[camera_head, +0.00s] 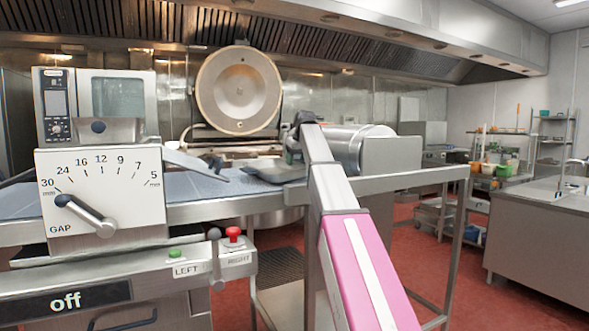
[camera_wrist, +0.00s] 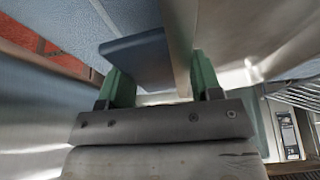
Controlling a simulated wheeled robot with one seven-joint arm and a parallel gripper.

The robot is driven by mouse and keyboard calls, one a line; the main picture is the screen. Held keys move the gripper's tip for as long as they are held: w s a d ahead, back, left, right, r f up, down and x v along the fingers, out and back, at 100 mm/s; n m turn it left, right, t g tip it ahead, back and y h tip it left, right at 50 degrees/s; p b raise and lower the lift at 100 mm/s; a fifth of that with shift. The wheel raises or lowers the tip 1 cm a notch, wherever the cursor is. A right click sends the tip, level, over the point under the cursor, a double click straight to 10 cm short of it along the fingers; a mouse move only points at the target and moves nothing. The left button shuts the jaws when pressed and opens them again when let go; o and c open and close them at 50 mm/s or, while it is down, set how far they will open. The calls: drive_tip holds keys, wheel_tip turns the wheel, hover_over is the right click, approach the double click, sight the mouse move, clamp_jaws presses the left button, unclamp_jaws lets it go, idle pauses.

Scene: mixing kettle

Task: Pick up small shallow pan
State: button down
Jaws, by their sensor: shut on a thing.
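A small shallow grey pan (camera_head: 272,172) shows in the head view beside the end of my arm, at the right end of the blue work surface. My gripper (camera_head: 292,150) is there too, largely hidden by my arm. In the wrist view, the two green fingers of my gripper (camera_wrist: 163,82) stand either side of a dark blue-grey flat part (camera_wrist: 140,55) and a thin pale metal edge. The gripper is shut on the pan; the exact contact is hard to make out. I cannot tell whether the pan is clear of the surface.
A machine with a gap dial (camera_head: 100,190) stands at the left front. A metal rail (camera_head: 400,181) runs across in front of the work surface. A large round open lid (camera_head: 238,90) rises behind. A steel counter (camera_head: 545,235) stands at the right, with red floor free before it.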

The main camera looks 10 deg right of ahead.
wheel_tip(320, 180, up, 25)
drive_tip(key=shift+a, duration=0.1)
